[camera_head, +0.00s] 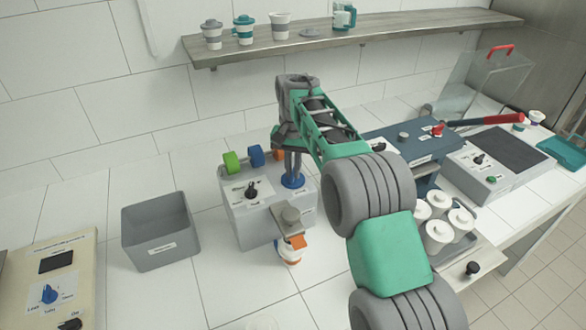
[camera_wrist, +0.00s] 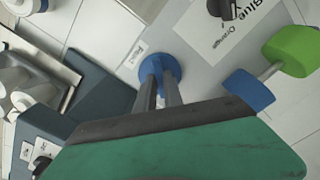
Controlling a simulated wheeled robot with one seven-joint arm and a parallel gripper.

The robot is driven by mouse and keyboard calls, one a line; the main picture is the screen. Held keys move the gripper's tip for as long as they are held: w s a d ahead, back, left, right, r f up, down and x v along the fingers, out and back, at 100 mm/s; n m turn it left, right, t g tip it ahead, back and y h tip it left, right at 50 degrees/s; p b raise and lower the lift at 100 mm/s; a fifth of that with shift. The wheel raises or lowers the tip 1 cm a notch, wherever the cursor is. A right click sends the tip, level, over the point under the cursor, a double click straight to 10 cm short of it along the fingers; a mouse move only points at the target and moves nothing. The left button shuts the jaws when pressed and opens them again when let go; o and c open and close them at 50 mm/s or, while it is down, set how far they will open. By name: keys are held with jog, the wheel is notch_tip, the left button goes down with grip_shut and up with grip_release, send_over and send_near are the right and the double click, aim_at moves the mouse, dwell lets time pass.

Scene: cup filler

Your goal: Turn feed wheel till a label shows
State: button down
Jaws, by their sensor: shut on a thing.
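The grey cup filler (camera_head: 240,225) stands mid-counter with a blue round wheel (camera_head: 294,182) on the right of its top. My gripper (camera_head: 293,173) points down and is shut on this wheel. In the wrist view the blue wheel (camera_wrist: 176,67) shows around the fingertips of my gripper (camera_wrist: 159,77); its middle is hidden. A small white label (camera_wrist: 137,52) lies beside the wheel, too small to read. A black selector knob (camera_head: 251,193) sits on a white plate with "Blue" and "Orange" readable in the wrist view. Under the spout is an orange-and-white cup (camera_head: 289,254).
Green (camera_head: 231,161), blue (camera_head: 256,156) and orange rollers stand at the filler's back edge. A grey bin (camera_head: 160,235) is left, a beige control box (camera_head: 55,285) further left. White canisters (camera_head: 438,232) and grey machines stand right. A shelf (camera_head: 350,43) hangs above.

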aim_at(293, 172)
jog(key=c, duration=1.5)
grip_release()
jog(key=shift+o, duration=0.2)
notch_tip(293, 172, up, 7)
jog(key=shift+r+b, duration=0.2)
jog(key=shift+b, duration=0.15)
jog(key=shift+r, duration=0.2)
